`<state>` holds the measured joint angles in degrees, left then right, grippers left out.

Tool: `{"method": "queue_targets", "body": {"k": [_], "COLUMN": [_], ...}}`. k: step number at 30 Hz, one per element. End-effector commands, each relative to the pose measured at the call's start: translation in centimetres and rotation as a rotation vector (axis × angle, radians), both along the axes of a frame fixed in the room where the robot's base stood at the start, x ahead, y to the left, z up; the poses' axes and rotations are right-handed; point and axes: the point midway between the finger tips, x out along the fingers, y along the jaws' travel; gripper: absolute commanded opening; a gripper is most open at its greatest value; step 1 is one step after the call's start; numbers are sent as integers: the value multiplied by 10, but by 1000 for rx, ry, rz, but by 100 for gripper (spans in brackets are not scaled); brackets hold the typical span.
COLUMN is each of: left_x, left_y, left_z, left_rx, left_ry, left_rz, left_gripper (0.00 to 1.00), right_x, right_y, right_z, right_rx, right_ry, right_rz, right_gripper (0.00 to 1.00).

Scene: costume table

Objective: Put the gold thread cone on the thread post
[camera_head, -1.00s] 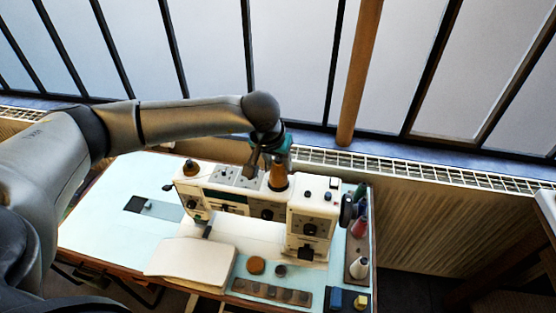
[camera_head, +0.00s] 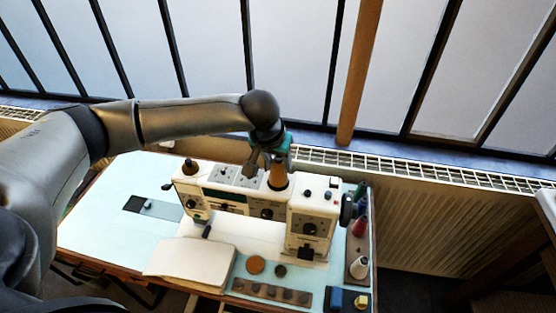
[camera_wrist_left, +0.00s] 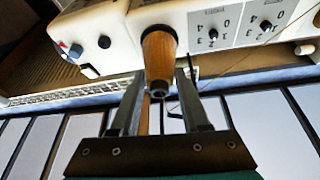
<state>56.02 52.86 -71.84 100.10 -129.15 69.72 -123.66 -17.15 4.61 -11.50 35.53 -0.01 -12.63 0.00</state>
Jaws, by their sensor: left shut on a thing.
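The gold thread cone (camera_head: 277,178) is upright at the top of the white sewing machine (camera_head: 228,177), in the middle of the head view. My left gripper (camera_head: 276,161) comes down on it from above and is shut on its narrow upper end. In the left wrist view the cone (camera_wrist_left: 159,58) sits between the two fingers of the gripper (camera_wrist_left: 160,82), with its wide end towards the machine. I cannot make out the thread post; the cone and gripper may hide it. I cannot tell whether the cone's base touches the machine. My right gripper is not in view.
A stand with several thread cones, one of them white (camera_head: 359,267), is at the table's right edge. A strip of several round items (camera_head: 271,291) lies in front of the machine. A radiator (camera_head: 450,182) and windows are behind. The table's left part is fairly clear.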

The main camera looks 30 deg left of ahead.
Motion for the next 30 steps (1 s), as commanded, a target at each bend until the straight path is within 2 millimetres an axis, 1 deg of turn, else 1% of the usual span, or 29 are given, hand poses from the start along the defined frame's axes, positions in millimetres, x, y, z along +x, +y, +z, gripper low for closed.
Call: {"method": "queue_targets", "body": {"k": [3,4,12,13,20,23,26,29,30], "left_x": [0,0,0,0,0,-1,-5,-11,-13], "left_y": [0,0,0,0,0,0,0,0,0], "left_z": [1,1,0,0,0,4,13,27,36], "left_rx": [0,0,0,0,1,0,0,1,0], "left_ry": [-1,-1,-1,0,0,-1,-1,-4,-5], "left_rz": [0,0,0,0,0,0,0,-1,0], "left_gripper": [0,49,80,81,81,81,81,81,81], "right_x": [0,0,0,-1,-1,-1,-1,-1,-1], "right_y": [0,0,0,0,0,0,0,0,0], "right_z": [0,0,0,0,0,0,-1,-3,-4], "right_rx": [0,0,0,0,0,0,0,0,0], "right_ry": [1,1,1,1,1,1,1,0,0], "right_rz": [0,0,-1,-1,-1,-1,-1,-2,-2], "right_gripper": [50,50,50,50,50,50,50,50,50]}}
